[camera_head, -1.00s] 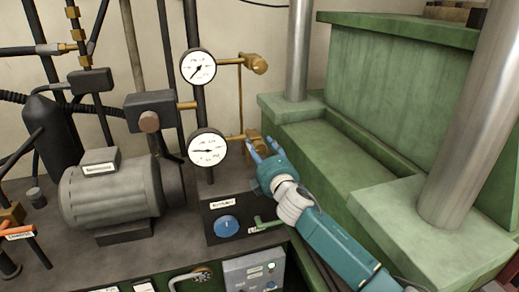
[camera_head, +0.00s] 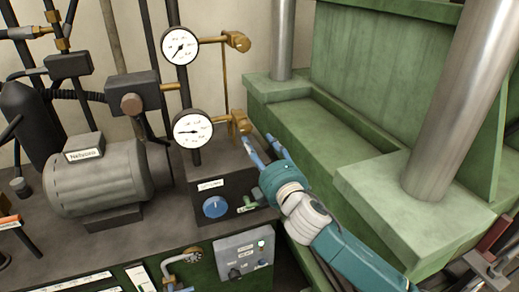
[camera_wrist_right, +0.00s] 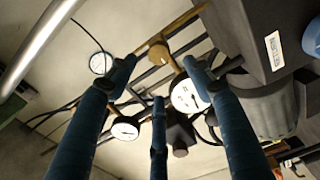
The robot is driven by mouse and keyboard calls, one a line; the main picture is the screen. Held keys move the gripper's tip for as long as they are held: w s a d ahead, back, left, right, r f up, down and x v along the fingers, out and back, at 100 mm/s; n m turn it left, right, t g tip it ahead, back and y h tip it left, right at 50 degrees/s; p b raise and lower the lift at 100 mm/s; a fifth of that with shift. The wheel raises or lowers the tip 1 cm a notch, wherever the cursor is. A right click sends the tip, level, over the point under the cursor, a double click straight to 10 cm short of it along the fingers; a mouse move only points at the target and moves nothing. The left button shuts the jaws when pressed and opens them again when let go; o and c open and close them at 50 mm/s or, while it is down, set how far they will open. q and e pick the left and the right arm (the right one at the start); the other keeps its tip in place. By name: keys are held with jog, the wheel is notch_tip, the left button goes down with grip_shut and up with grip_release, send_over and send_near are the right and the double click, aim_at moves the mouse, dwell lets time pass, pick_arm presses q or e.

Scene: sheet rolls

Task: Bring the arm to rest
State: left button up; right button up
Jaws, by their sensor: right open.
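My right gripper (camera_head: 262,150) is open and empty, its blue fingers spread, in the middle of the head view. It is beside the dark valve box (camera_head: 222,180) with the blue knob (camera_head: 215,207) and the green lever (camera_head: 247,207). Its fingertips point up and left, below the brass fitting (camera_head: 240,122) of the lower gauge (camera_head: 193,128). In the right wrist view the separated fingers (camera_wrist_right: 158,75) have nothing between them, with gauges and pipes beyond. My left gripper is not in view.
A grey motor (camera_head: 95,182) stands at the left. The green press frame (camera_head: 330,135) with its steel columns (camera_head: 450,100) fills the right, close to my right forearm. An upper gauge (camera_head: 180,46) sits above the lower one. A control panel (camera_head: 243,255) is at the front.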

jog(key=shift+s, duration=0.15)
jog(key=s+d+f+m+g+h, duration=0.1)
jog(key=s+d+f+m+g, duration=0.2)
jog(key=f, duration=1)
jog(key=s+d+f+m+g+h+b, duration=0.15)
jog(key=d+f, duration=0.25)
jog(key=f, duration=0.8)
jog(key=s+d+f+m+g+h, duration=0.1)
jog(key=d+f+m+g, duration=0.2)
jog(key=f, duration=1)
jog(key=s+d+f+m+g+h, duration=0.1)
jog(key=s+d+f+m, duration=0.15)
jog(key=s+f, duration=0.6)
jog(key=s+d+f+m+g+h, duration=0.15)
jog(key=s+d+f, duration=0.25)
jog(key=s+f, duration=0.45)
jog(key=s+d+f+m+g, duration=0.1)
jog(key=s+f, duration=0.5)
jog(key=s, duration=0.7)
jog(key=s+d+f+m+g+b, duration=0.1)
jog(key=s+f+m+g, duration=0.2)
jog(key=s+f, duration=0.4)
jog(key=s+d+f+m+g, duration=0.1)
jog(key=s+f, duration=0.5)
jog(key=s, duration=1.3)
jog(key=shift+d+f+m+g+b, duration=0.3)
jog(key=shift+m+g, duration=0.3)
jog(key=shift+m, duration=0.15)
